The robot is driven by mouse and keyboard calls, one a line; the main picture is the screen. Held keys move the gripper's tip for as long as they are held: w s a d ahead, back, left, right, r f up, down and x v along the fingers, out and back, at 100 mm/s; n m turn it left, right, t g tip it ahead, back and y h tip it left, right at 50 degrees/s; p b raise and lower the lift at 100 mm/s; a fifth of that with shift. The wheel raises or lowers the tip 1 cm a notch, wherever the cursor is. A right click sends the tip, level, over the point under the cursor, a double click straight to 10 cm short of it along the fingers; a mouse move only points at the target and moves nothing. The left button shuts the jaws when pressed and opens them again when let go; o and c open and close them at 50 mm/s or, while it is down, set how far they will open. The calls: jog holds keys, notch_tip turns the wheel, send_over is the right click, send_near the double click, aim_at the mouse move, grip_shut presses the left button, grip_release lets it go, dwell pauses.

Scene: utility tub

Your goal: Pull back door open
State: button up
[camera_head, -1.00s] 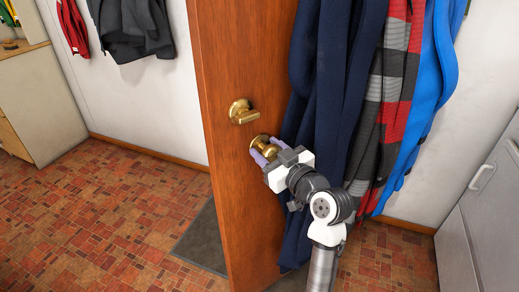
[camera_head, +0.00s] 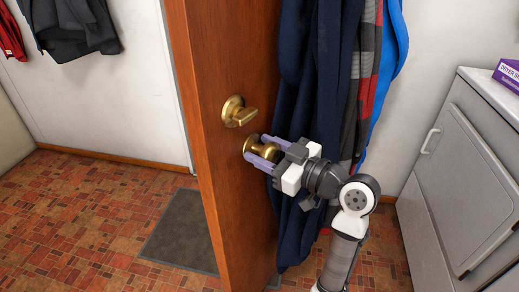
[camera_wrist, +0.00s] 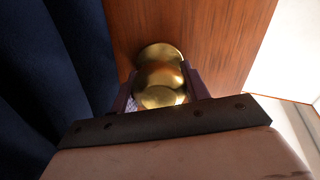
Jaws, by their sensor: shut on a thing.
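The back door (camera_head: 220,170) is a brown wooden panel standing ajar, with its free edge toward me and a gap to its left. A brass thumb-turn lock (camera_head: 238,111) sits above a round brass knob (camera_head: 256,144). My gripper (camera_head: 262,152) is shut on the knob, one purple finger on each side of it. In the wrist view the knob (camera_wrist: 161,82) lies between the two fingers, its far side against the door (camera_wrist: 205,40).
Dark blue, striped and bright blue garments (camera_head: 310,90) hang right beside the door, close behind my gripper. A white dryer (camera_head: 465,170) stands at the right. A grey mat (camera_head: 182,232) lies on the red tiled floor, left of the door. Jackets (camera_head: 75,28) hang on the far wall.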

jog(key=o, duration=1.4)
jog(key=shift+c, duration=0.2)
jog(key=shift+d, duration=0.1)
jog(key=b+v, duration=0.1)
jog(key=v, duration=1.2)
jog(key=shift+s+d+b, duration=0.2)
jog(key=shift+d+b, duration=0.1)
jog(key=shift+b, duration=0.1)
